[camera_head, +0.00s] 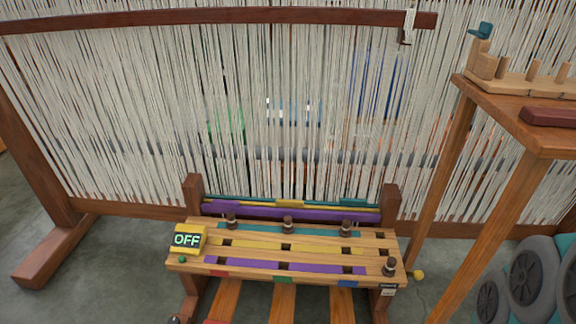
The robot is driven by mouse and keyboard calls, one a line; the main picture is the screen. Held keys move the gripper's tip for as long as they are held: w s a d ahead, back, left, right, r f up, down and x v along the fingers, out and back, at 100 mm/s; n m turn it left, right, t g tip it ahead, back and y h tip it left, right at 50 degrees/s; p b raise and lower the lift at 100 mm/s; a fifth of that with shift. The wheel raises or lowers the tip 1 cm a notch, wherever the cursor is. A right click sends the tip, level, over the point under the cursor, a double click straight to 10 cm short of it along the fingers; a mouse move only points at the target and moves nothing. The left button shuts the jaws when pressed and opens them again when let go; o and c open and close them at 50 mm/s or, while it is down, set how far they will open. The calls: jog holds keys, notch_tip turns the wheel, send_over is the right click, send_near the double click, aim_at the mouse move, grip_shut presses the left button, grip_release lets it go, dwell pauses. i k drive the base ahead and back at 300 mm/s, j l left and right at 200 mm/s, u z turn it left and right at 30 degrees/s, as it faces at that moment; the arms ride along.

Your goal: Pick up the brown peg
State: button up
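Several dark brown pegs stand on the slatted wooden bench (330,256) in front of the loom. Three are in its back row: a left peg (231,221), a middle peg (288,224) and a right peg (346,228). Another brown peg (389,266) stands alone at the front right. I cannot tell which one the task means. Square dark holes show in the bench top, some of them empty. My gripper is not in view.
A yellow box (187,239) reading OFF sits at the bench's left end. The loom's white threads (250,110) fill the back. A wooden table (520,115) with a peg rack (515,82) stands at the right, above grey-and-teal wheel-like discs (525,275).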

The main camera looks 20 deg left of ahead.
aim_at(232, 224)
jog(key=u, duration=1.5)
